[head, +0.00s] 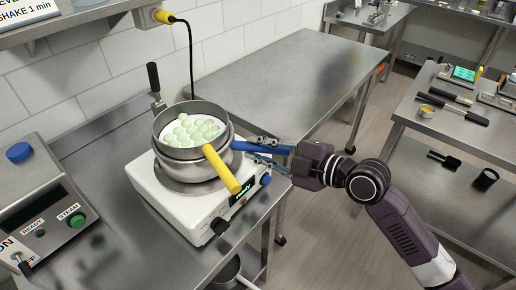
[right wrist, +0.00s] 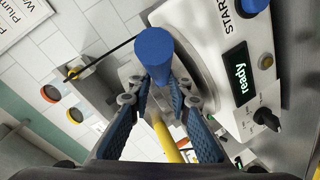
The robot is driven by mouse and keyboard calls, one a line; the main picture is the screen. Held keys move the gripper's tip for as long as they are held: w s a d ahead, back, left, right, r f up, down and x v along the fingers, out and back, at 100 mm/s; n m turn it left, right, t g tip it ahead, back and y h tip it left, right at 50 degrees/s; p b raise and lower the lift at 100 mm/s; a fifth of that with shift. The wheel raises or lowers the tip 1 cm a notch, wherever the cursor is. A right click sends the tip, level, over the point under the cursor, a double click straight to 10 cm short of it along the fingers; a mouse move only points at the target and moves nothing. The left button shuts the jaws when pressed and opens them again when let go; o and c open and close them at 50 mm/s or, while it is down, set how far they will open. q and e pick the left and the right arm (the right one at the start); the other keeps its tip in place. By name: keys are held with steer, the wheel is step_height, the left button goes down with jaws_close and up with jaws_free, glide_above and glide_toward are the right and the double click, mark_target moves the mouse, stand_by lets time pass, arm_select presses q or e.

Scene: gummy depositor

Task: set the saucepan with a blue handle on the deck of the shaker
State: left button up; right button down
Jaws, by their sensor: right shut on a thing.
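A steel saucepan with a blue handle (head: 240,146) is over the round deck of the white shaker (head: 178,213) in the head view. A second steel pan with a yellow handle (head: 221,169) is stacked in or on it, holding several pale green balls (head: 192,128). Whether the lower pan touches the deck is hard to tell. My right gripper (head: 262,148) is shut on the blue handle, from the right. In the right wrist view the blue handle (right wrist: 153,45) is between the fingers, beside the shaker's lit "ready" panel (right wrist: 236,75). My left gripper is out of view.
A grey control box (head: 40,200) with blue and green buttons stands at the left. A black upright grip (head: 153,77) rises behind the pans. An empty steel table (head: 285,75) lies behind, and a bench with tools (head: 455,100) stands at the right.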

steer(key=shift+r, duration=0.3)
stand_by(0.4)
steer(key=c, duration=1.7)
jaws_free()
steer(key=shift+s+f, duration=0.1)
steer(key=shift+f, duration=0.25)
steer(key=v, duration=1.2)
steer(key=shift+r, duration=0.25)
